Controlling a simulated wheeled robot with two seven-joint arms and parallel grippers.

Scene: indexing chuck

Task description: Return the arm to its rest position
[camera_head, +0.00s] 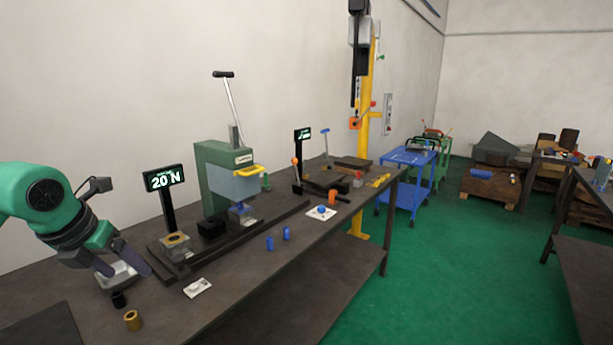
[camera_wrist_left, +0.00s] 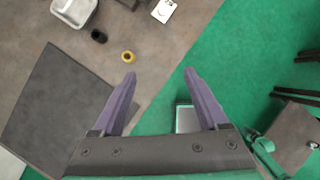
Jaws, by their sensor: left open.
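My left gripper (camera_head: 124,270) comes in from the left in the head view, its green arm reaching over the near end of the workbench. Its two purple-grey fingers are apart, with nothing between them. In the left wrist view the same open gripper (camera_wrist_left: 160,73) is high above the bench's front edge, with bench on one side and green floor on the other. A brass ring (camera_wrist_left: 128,57) and a black ring (camera_wrist_left: 98,36) lie on the bench, apart from the fingers. A white tray (camera_wrist_left: 64,10) is partly cut off there. My right gripper is not in view.
The bench holds a green press (camera_head: 212,165), a "20 N" display (camera_head: 164,180), a brass-topped fixture (camera_head: 177,250), a white card (camera_head: 197,288) and blue pegs (camera_head: 286,233). A dark mat (camera_wrist_left: 50,105) lies at the near end. Green floor is free right of the bench.

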